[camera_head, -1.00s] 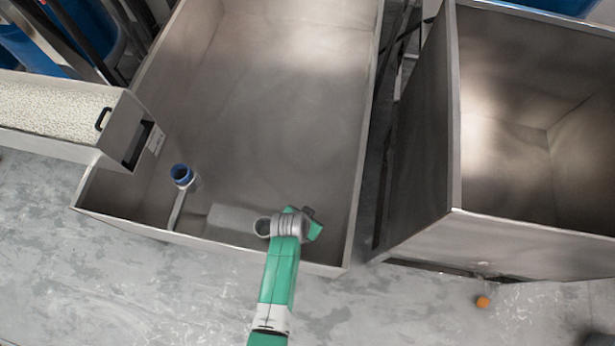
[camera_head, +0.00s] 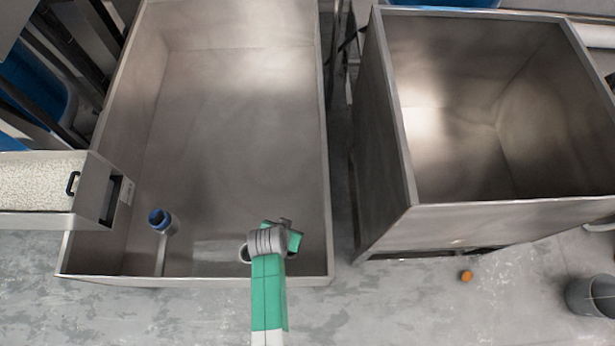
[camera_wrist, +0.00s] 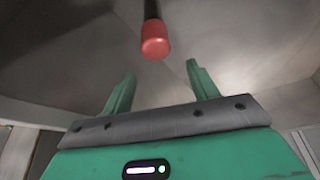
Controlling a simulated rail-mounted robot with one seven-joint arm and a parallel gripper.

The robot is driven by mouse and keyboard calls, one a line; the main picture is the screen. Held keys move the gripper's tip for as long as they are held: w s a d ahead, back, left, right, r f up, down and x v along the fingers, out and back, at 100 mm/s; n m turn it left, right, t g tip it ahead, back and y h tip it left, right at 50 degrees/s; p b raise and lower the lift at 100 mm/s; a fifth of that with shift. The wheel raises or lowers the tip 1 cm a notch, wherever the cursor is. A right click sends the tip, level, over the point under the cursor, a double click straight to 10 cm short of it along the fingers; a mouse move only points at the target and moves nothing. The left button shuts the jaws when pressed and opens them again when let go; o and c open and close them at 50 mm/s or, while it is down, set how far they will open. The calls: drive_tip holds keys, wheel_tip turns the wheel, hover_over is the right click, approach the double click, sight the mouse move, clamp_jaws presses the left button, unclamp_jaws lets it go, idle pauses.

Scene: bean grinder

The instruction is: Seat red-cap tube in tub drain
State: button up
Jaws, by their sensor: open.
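The red cap (camera_wrist: 155,42) shows in the wrist view on the end of a dark tube (camera_wrist: 151,10) that runs out of the top of the picture. My gripper (camera_wrist: 160,70) is open, its two green fingers apart, with the cap just beyond the fingertips and roughly between them; nothing is held. In the head view my arm's end (camera_head: 272,240) is over the front right part of the left steel tub (camera_head: 228,130). The red-cap tube does not show in the head view, and I cannot make out the drain.
A blue-topped grey pipe (camera_head: 161,220) stands in the tub's front left corner. A tray of pale beans (camera_head: 35,185) juts over the left wall. A second steel tub (camera_head: 470,110) stands to the right. An orange object (camera_head: 466,276) and a dark bucket (camera_head: 592,296) are on the floor.

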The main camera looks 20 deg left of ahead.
drive_tip(key=w+d+r+p, duration=0.2)
drive_tip(key=r+p, duration=0.3)
drive_tip(key=r, duration=0.8)
drive_tip(key=w+d+r+p, duration=0.3)
drive_tip(key=r+p, duration=0.2)
drive_tip(key=r, duration=0.8)
drive_tip(key=shift+d, duration=0.25)
